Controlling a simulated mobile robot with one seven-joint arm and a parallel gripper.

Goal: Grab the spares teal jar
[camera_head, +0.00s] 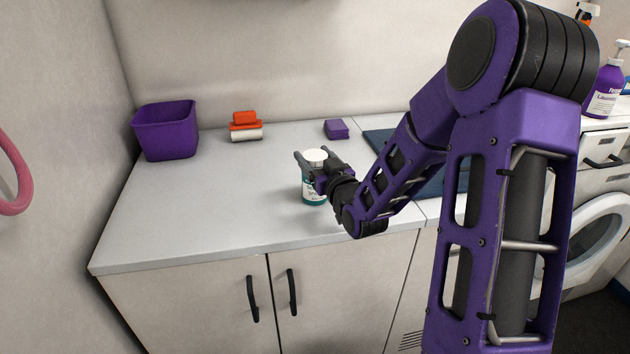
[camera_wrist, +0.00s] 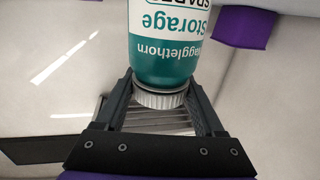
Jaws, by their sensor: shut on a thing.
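The teal jar (camera_head: 314,192) has a white lid and a white and teal label. It stands upright over the grey counter (camera_head: 190,208), and I cannot tell whether its base touches the counter. My gripper (camera_head: 317,163) reaches it from the right and is shut around its top, just at the lid. In the wrist view the jar (camera_wrist: 167,45) appears upside down, with the words "Wagglethorn", "Storage" and a partly cut-off "SPARES". The gripper fingers (camera_wrist: 160,98) are on either side of the ribbed white lid. The jar's far side is hidden.
A purple bin (camera_head: 166,138) stands at the back left. Red and white rolled items (camera_head: 246,126) and a purple block (camera_head: 337,129) lie at the back. A dark blue mat (camera_head: 385,142) is partly behind my arm. A purple pump bottle (camera_head: 607,88) stands far right.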

